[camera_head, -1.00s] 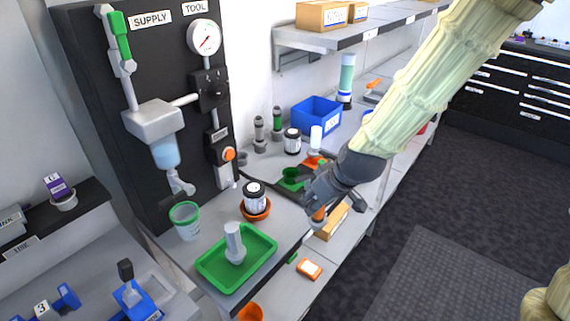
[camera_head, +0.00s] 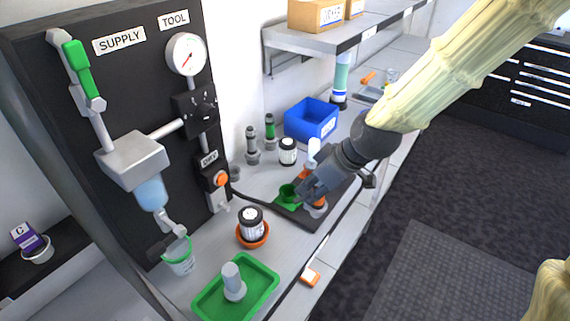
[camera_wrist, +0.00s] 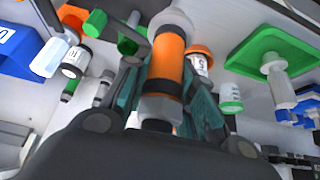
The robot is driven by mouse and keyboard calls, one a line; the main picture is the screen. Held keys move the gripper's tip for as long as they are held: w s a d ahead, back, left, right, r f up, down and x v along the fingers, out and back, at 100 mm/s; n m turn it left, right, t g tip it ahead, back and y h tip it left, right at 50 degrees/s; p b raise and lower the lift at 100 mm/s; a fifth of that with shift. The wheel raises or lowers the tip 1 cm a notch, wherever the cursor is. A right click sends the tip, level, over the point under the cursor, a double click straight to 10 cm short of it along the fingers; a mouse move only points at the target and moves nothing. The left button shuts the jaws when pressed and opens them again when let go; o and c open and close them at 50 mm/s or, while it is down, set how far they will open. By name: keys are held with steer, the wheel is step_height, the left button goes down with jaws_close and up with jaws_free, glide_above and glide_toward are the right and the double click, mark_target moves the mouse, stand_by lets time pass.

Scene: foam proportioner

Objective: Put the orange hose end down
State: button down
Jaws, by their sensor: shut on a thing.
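My gripper (camera_head: 308,188) is over the dark mat (camera_head: 312,221) on the bench in the head view. In the wrist view my gripper (camera_wrist: 165,95) is shut on the orange hose end (camera_wrist: 168,62), a grey cylinder with an orange band. In the head view the lower part of the orange hose end (camera_head: 319,206) shows just below my fingers, close over the mat; I cannot tell whether it touches. An orange piece and a white-topped part are partly hidden behind my gripper.
A black-lidded jar in an orange dish (camera_head: 253,237) and a green tray (camera_head: 209,306) with a grey fitting stand nearer on the bench. A blue bin (camera_head: 311,121) stands behind. The black supply panel (camera_head: 60,120) rises at left. Bare bench lies left of the mat.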

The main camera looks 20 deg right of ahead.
steer(key=shift+w+a+f+p, duration=0.5)
steer(key=shift+w+f+p, duration=0.3)
steer(key=shift+w, duration=1.45)
steer(key=shift+w+a+f+p, duration=0.55)
steer(key=shift+w+f+p, duration=0.3)
steer(key=shift+w, duration=1.4)
steer(key=shift+w+a+f+p, duration=0.5)
steer(key=shift+w+f+p, duration=0.3)
steer(key=shift+w, duration=1.45)
steer(key=c, duration=1.2)
jaws_free()
steer(key=shift+r, duration=0.2)
steer(key=b+v, duration=0.2)
steer(key=v, duration=0.9)
steer(key=shift+s+d+r, duration=0.15)
steer(key=shift+r, duration=0.15)
